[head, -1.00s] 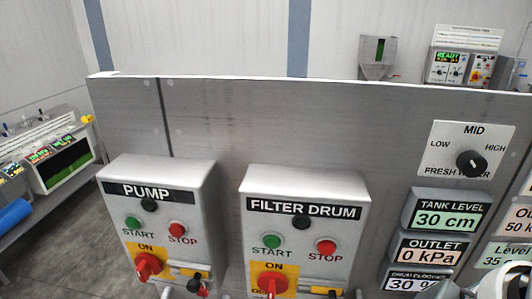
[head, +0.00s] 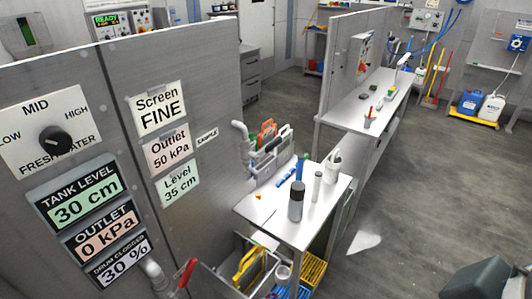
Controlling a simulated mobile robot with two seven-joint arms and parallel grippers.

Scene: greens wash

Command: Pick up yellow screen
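A yellow-framed flat piece (head: 248,262), which looks like the yellow screen, stands tilted in a grey open-topped metal bin (head: 222,284) low in the middle of the head view. The bin's wall and the picture's lower edge hide part of it. A grey rack (head: 272,160) beside the panel holds several upright pieces with orange and green parts; I cannot make out a yellow one there. Neither of my grippers is in view.
A white table (head: 275,212) with bottles stands above the bin. A yellow crate (head: 313,270) stands beside the bin. The control panel (head: 205,100) fills the left. A red-handled valve (head: 187,274) juts out below it. Open floor (head: 410,200) lies to the right.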

